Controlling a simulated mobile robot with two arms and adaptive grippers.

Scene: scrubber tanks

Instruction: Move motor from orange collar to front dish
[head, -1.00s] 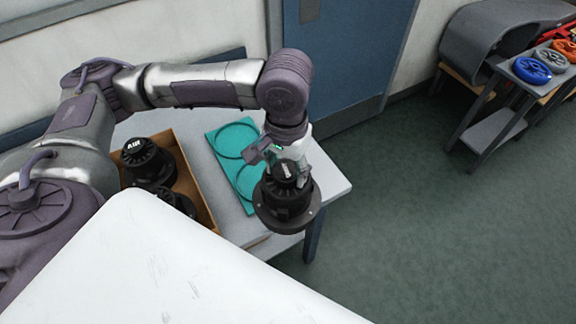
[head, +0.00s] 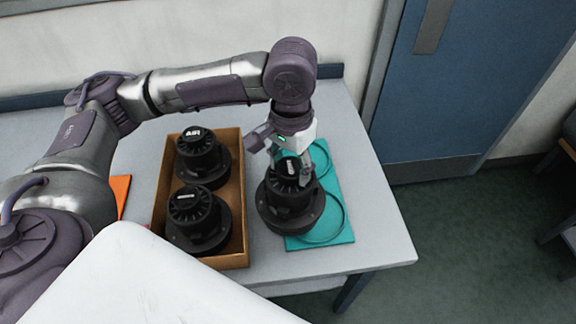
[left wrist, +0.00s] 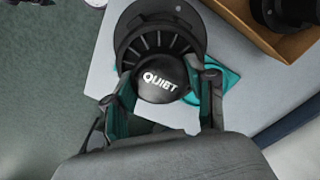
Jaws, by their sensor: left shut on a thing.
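My left gripper (head: 291,172) is shut on the top of a black, finned motor (head: 290,208) with a wide round flange. The motor is upright. In the left wrist view its cap reads "QUIET", and the motor (left wrist: 165,45) sits between the fingers of the gripper (left wrist: 165,85). In the head view it overlaps the left part of the front ring-shaped dish (head: 338,232) on a teal mat (head: 340,199). I cannot tell its height above the mat. The rear dish (head: 325,155) is partly hidden by the gripper. No orange collar can be made out. My right gripper is out of view.
A brown open box (head: 238,245) left of the mat holds two similar black motors (head: 203,158) (head: 198,219). A flat orange piece (head: 122,188) shows left of the box. The grey table (head: 375,225) has bare room right of the mat. A blue door (head: 440,105) stands behind.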

